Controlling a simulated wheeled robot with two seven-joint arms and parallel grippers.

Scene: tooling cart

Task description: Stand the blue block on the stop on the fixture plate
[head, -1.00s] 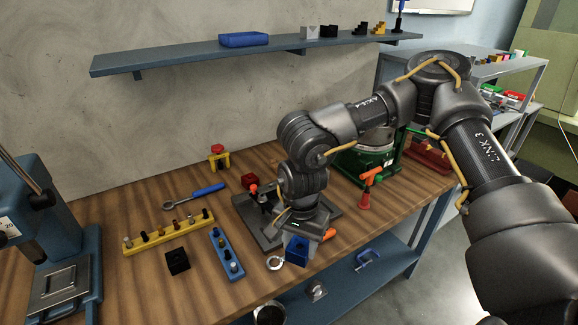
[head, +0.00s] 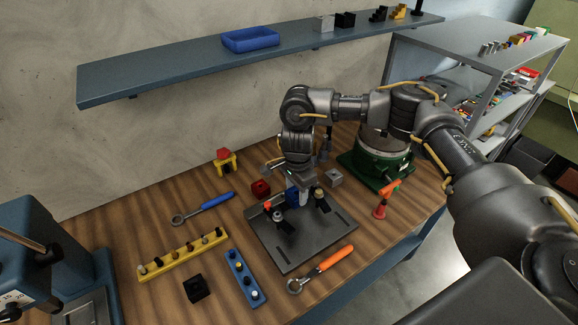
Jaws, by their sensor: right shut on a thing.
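The blue block (head: 291,198) is over the rear part of the dark grey fixture plate (head: 291,252). My right gripper (head: 297,187) comes down from above and is shut on the block. The fingers and wrist hide part of the block, and I cannot tell whether its underside touches anything. Two clamps stand on the plate, a red-tipped one (head: 280,217) to the left of the block and a dark one (head: 320,199) to the right. The stop cannot be told apart clearly behind the gripper and clamps. My left gripper is not in view.
A red block (head: 260,188) and a grey block (head: 334,178) lie near the plate's back. An orange-handled wrench (head: 325,265) lies in front. A blue holder (head: 243,278), yellow rack (head: 183,256) and black block (head: 196,288) are to the left.

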